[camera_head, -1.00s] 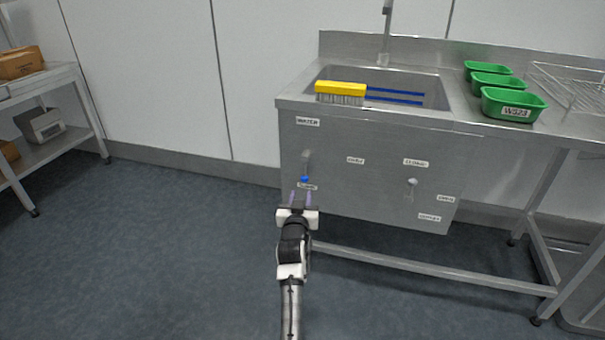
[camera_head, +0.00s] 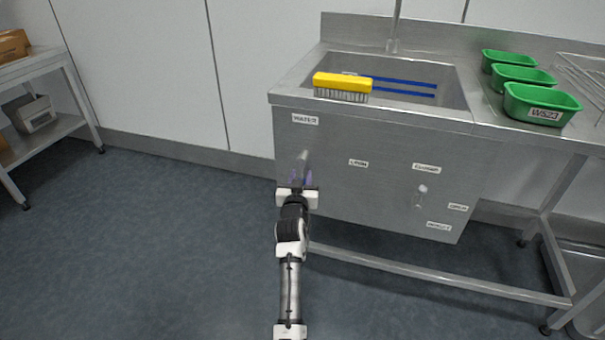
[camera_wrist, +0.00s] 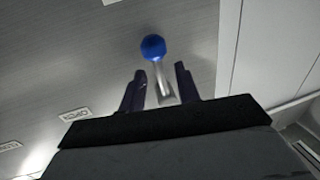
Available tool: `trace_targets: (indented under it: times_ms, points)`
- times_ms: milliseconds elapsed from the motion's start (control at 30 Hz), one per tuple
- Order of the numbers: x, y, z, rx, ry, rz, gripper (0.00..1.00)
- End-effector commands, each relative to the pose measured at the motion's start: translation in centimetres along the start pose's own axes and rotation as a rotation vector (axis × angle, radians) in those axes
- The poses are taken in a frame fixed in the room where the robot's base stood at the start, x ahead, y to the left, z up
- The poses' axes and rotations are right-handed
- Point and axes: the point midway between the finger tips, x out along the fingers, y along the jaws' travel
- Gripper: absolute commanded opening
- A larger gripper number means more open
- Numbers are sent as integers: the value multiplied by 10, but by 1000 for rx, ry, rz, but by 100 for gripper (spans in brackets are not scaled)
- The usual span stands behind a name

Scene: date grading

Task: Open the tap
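The tap control is a grey metal lever (camera_head: 302,160) on the steel front panel, below the label "WATER" (camera_head: 305,119). In the wrist view its round blue knob (camera_wrist: 153,47) stands just beyond the fingertips, and its metal stem (camera_wrist: 161,78) lies between the fingers. My gripper (camera_head: 301,178) is at the lever and covers its lower part and the knob in the head view. The wrist view shows my gripper (camera_wrist: 160,75) open, with a finger on each side of the stem and visible gaps. The spout (camera_head: 394,30) rises behind the sink basin.
A second pale control (camera_head: 420,195) with labels is farther right on the panel. Green tubs (camera_head: 542,103) stand on the right worktop. Floor left of the sink is clear up to a shelf rack (camera_head: 66,126).

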Motion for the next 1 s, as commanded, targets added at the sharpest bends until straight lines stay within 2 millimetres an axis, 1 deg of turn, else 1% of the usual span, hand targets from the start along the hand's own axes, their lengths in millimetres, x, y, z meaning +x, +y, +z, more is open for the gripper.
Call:
trace_targets:
  times_ms: [200,233,433,467,500,867,1000]
  points:
    - [0,0,0,0,0,0,33]
    - [0,0,0,0,0,0,31]
    - [0,0,0,0,0,0,5]
    - [0,0,0,0,0,0,1]
    - [0,0,0,0,0,0,0]
    - [0,0,-1,-6,-1,0,0]
    - [0,2,-2,-35,-7,0,0]
